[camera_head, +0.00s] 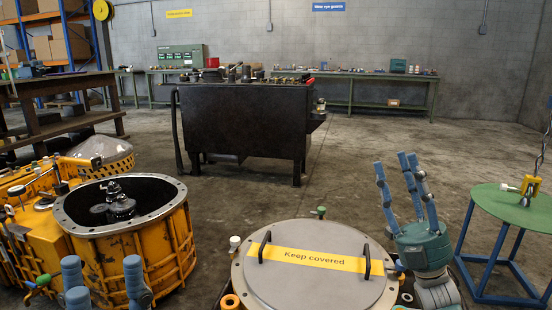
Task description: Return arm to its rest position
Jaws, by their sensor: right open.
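My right gripper (396,163) is teal with blue fingers. It stands upright with its fingers spread, open and empty, at the right edge of the round grey lid (312,284). The lid has two black handles and a yellow "Keep covered" strip. I cannot tell whether the hand touches the lid. My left gripper (106,274) shows only its blue fingers at the lower left edge, in front of the yellow transmission housing (178,246). Its fingers stand apart with nothing seen between them; its palm is out of frame.
A green round-topped stand (508,206) with blue legs is at the right, with a yellow hook and chain above it. A dark workbench (243,122) stands behind, with a long green bench (388,77) along the wall. The concrete floor between is clear.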

